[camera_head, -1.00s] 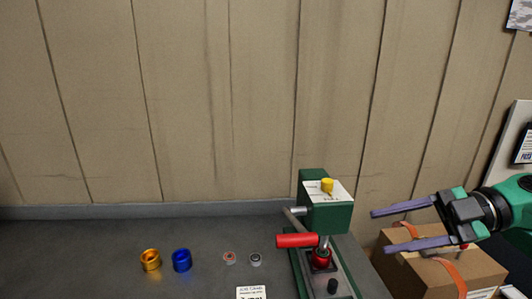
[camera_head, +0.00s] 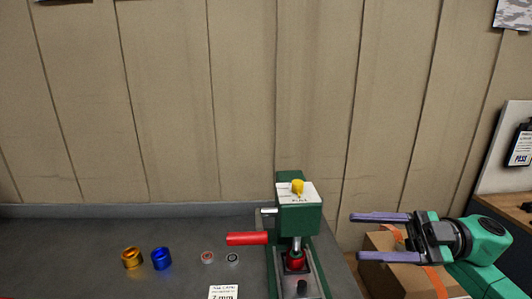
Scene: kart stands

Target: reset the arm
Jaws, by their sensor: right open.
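My right gripper (camera_head: 384,237) comes in from the right. Its two long purple fingers point left and stand apart with nothing between them. It hangs in front of the cardboard box, to the right of the green press. The green press (camera_head: 300,217) stands at the right end of the grey table, with a red handle (camera_head: 247,238) sticking out left and a yellow knob (camera_head: 297,187) on top. A red part (camera_head: 295,261) sits under its ram. My left gripper is not in view.
A gold ring (camera_head: 131,258), a blue ring (camera_head: 161,259) and two small bearings (camera_head: 207,257) (camera_head: 233,259) lie on the grey table (camera_head: 60,255). A white label (camera_head: 223,292) is at the front. A cardboard box (camera_head: 385,276) stands right of the table. A panelled wall is behind.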

